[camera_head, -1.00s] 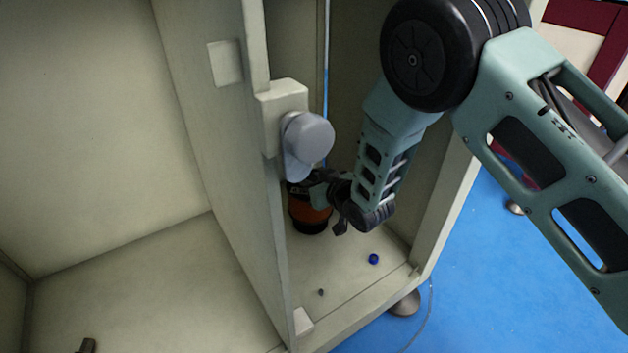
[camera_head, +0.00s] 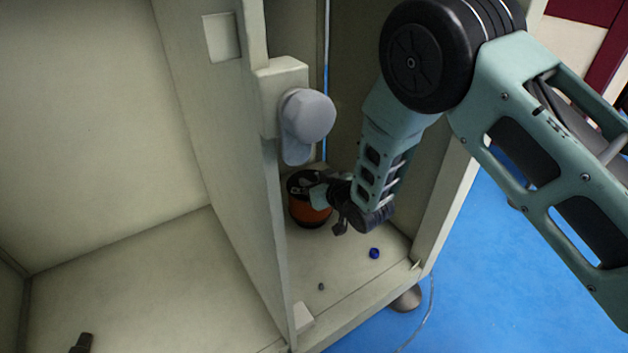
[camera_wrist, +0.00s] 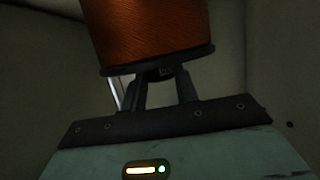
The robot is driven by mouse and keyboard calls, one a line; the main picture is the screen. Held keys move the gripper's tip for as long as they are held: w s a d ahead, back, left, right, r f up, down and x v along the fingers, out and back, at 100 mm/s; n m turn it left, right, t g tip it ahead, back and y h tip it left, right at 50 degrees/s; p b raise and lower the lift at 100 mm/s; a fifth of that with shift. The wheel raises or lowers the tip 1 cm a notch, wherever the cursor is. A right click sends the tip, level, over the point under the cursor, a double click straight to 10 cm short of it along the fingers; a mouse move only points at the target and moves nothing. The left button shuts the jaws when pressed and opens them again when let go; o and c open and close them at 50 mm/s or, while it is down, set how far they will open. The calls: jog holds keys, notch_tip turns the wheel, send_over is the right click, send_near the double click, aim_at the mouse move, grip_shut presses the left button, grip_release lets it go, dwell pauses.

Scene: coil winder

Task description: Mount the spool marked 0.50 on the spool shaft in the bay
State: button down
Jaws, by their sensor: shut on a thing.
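The spool (camera_head: 310,212), with orange-copper winding and black flanges, is in the narrow right-hand bay. In the wrist view the spool (camera_wrist: 150,30) fills the top, and its winding and one black flange show. My gripper (camera_wrist: 166,80) is shut at the flange end of the spool, its two dark fingers on a dark hub there. My gripper (camera_head: 322,192) also shows beside the spool's upper end in the head view. I cannot read the spool's marking. I cannot make out the spool shaft, nor whether the spool is on it or touches the floor.
A grey rounded handle (camera_head: 308,116) juts from a block on the partition wall (camera_head: 235,190), close to the spool. A blue cap (camera_head: 374,253) and a small grey piece (camera_head: 321,287) lie on the bay floor. The left compartment is mostly empty, with a dark object (camera_head: 82,343) at its front.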

jog(key=shift+w+f+b, duration=0.1)
jog(key=shift+f+b, duration=0.55)
jog(key=shift+f, duration=0.3)
jog(key=c, duration=1)
grip_release()
jog(key=shift+s+d+f, duration=0.1)
jog(key=shift+s+f, duration=0.1)
jog(key=shift+f, duration=0.05)
jog(key=p+v, duration=0.6)
jog(key=v, duration=1.1)
jog(key=shift+r+p, duration=0.25)
jog(key=shift+p, duration=0.15)
jog(key=shift+s, duration=0.1)
